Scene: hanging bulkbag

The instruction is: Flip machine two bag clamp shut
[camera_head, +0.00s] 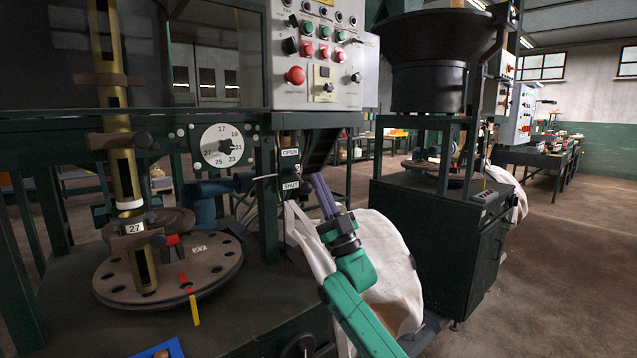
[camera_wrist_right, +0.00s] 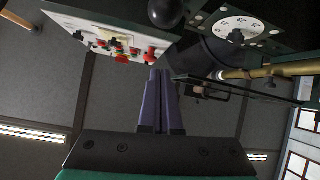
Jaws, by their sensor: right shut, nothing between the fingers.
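My right gripper (camera_head: 320,182) reaches in from below with its purple fingers together and empty. Its tips are just right of the SHUT label (camera_head: 291,185) and below the OPEN label (camera_head: 290,153), on the near machine's green post. The clamp lever cannot be made out for certain in the head view. In the right wrist view a dark round knob (camera_wrist_right: 166,12) shows beyond and above the closed fingers (camera_wrist_right: 160,75), apart from them in the picture. A white bulk bag (camera_head: 394,268) hangs below, partly hidden by my right arm. My left gripper is out of view.
The control box (camera_head: 318,55) with red and green buttons is above the gripper. A dial (camera_head: 223,146) and a round perforated plate (camera_head: 200,275) are at left. A second machine with a dark hopper (camera_head: 430,85) stands at right. Open floor (camera_head: 560,240) lies farther right.

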